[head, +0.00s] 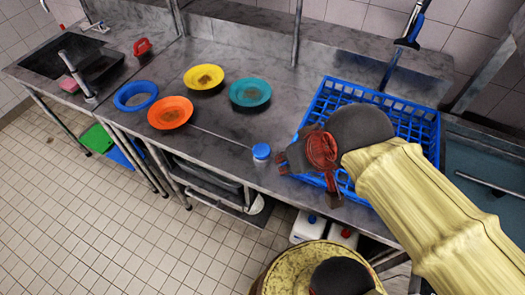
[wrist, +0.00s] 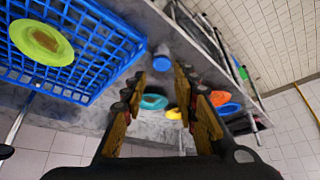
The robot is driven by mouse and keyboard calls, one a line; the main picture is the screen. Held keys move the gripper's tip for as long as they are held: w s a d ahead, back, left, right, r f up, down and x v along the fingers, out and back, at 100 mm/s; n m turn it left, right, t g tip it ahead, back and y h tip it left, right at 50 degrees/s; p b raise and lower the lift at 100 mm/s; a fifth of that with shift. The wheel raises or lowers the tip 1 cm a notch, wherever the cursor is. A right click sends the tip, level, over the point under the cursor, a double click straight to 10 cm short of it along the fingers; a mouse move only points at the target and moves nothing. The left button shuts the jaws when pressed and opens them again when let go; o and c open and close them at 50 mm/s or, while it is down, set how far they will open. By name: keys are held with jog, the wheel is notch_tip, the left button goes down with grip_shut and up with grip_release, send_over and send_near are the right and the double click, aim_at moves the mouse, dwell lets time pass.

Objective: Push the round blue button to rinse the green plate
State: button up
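The round blue button (head: 261,150) tops a short, pale post near the counter's front edge, just left of my gripper (head: 308,176). It also shows in the wrist view (wrist: 161,62), beyond my fingertips and between their lines. My gripper (wrist: 160,78) is open and empty, its two fingers well apart. I cannot see it touching the button. The green plate (wrist: 40,42) lies in the blue rack in the wrist view and has a brownish stain in its middle. In the head view my arm hides this plate.
The blue rack (head: 431,128) stands on the right of the counter, under my arm. A spray hose (head: 411,28) hangs behind the rack. Counter between plates and button is clear.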

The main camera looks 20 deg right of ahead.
jog(key=shift+c, duration=1.2)
jog(key=c, duration=0.4)
grip_shut()
